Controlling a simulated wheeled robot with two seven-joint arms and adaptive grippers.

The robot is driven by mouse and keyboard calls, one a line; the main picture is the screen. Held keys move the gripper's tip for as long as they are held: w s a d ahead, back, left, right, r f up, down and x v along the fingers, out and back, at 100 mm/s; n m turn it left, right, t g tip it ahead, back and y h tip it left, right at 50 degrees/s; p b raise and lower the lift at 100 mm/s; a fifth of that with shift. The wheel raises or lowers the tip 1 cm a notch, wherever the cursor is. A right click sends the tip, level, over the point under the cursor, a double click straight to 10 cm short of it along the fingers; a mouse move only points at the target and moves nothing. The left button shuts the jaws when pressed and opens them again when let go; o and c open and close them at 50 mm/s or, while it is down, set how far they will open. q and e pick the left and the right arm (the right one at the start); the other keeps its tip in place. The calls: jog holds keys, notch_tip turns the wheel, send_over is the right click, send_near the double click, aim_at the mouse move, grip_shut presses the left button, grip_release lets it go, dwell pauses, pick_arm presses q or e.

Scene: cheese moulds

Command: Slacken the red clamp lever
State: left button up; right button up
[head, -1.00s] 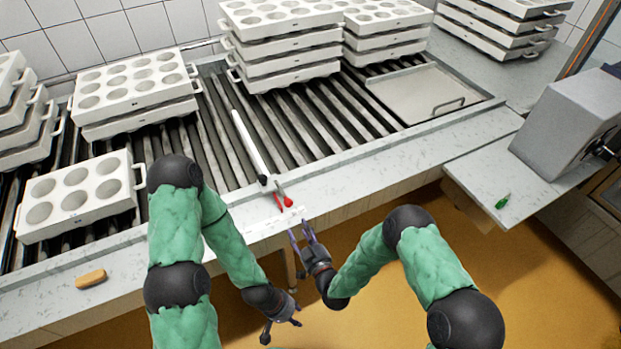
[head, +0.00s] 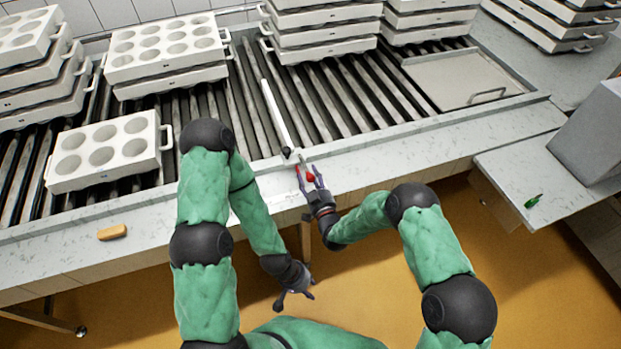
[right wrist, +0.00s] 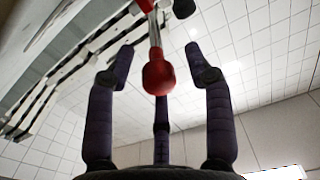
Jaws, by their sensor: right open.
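The red clamp lever (head: 310,176) is at the front end of a long white bar (head: 274,112), by the table's front edge. In the right wrist view its rounded red end (right wrist: 158,76) on a metal stem hangs between my fingers, with gaps on both sides. My right gripper (head: 311,178) is open around the lever, its fingers on either side and apart from it. My left gripper (head: 296,296) is empty below the table front, its fingers spread. The right fingers partly hide the lever in the head view.
A six-hole mould (head: 106,171) and stacks of moulds (head: 170,72) stand on the slatted rack. A tan block (head: 112,232) lies on the front ledge. A green object (head: 533,201) lies on the right side shelf. The ledge right of the lever is clear.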

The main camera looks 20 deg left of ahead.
grip_shut()
jog(key=shift+w+r, duration=0.1)
